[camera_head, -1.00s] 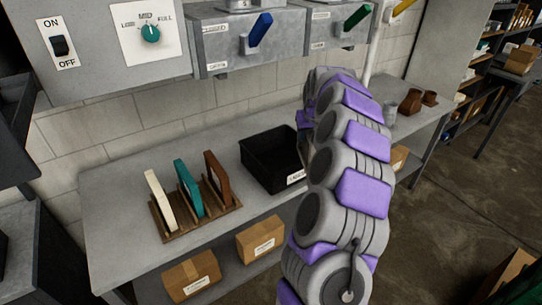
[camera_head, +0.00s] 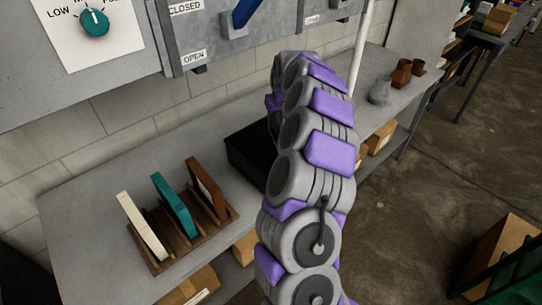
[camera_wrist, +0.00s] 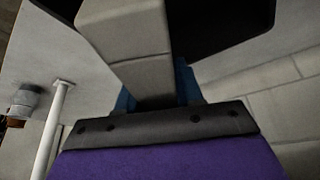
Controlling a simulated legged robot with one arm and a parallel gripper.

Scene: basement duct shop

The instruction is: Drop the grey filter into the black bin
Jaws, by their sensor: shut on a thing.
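The grey filter (camera_wrist: 125,45) is held in my gripper (camera_wrist: 157,92) in the wrist view. The blue fingers show on both sides of it, and it stretches away from the wrist. The black bin (camera_wrist: 225,20) lies beyond the filter in that view, showing on both sides of it. I cannot tell how high the filter is over the bin. In the head view the bin (camera_head: 247,150) stands on the bench, its right part hidden by my arm. The gripper and filter are hidden in the head view.
A wooden rack (camera_head: 160,261) left of the bin holds a cream filter (camera_head: 140,226), a teal filter (camera_head: 175,206) and a brown filter (camera_head: 206,189). A grey jug (camera_head: 380,91) and brown pots (camera_head: 402,73) stand at the bench's far right. Switch boxes (camera_head: 205,40) hang above.

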